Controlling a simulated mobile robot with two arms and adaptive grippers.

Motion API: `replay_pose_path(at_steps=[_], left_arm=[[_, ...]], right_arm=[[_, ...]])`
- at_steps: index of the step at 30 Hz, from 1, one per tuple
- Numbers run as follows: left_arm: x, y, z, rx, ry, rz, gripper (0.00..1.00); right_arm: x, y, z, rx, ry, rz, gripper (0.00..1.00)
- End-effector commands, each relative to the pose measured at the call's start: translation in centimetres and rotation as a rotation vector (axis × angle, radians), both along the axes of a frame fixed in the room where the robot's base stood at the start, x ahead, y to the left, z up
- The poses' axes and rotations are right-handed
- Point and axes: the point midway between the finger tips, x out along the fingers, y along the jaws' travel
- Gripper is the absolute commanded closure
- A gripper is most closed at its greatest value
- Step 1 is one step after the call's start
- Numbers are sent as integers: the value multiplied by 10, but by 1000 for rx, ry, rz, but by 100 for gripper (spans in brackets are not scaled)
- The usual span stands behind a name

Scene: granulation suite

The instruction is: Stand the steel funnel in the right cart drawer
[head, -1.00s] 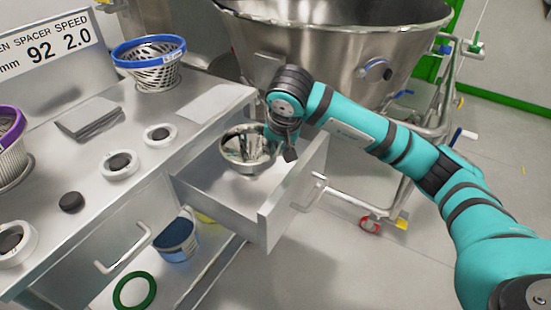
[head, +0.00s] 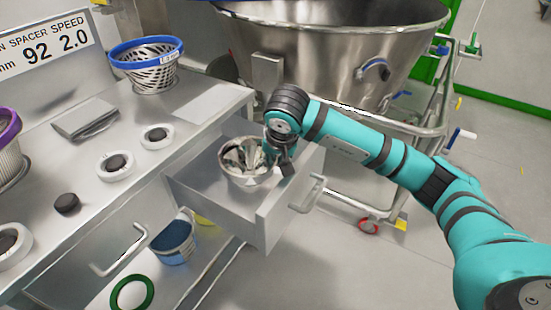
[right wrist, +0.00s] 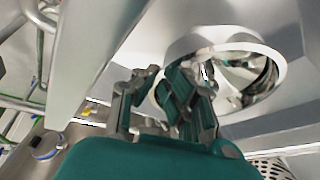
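The steel funnel (head: 245,166) is a shiny round piece with its wide mouth up, inside the open drawer (head: 205,200) at the cart's right end. I cannot tell if its lower end touches the drawer floor. My right gripper (head: 277,158) is at the funnel's right rim, fingers pointing down. In the right wrist view the gripper (right wrist: 160,90) has one finger on each side of the rim, closed in on the wall of the funnel (right wrist: 262,72); the contact is partly hidden. My left gripper is out of view.
A large steel bowl (head: 330,60) on a wheeled frame stands behind the drawer. The drawer front (head: 290,200) is close to my gripper.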

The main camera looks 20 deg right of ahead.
Motion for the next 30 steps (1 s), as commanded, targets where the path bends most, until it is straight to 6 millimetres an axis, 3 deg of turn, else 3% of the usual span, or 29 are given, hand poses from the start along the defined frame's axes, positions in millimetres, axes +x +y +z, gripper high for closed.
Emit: replay_pose_path(at_steps=[2,9,19,23,30], left_arm=[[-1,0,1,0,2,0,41],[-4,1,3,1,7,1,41],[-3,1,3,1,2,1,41],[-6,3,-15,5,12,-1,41],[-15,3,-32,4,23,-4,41]], right_arm=[[0,0,0,1,-1,-1,100],[0,0,-1,0,0,0,71],[0,0,1,0,0,0,71],[0,0,8,0,1,0,71],[-22,3,61,-1,-7,2,71]])
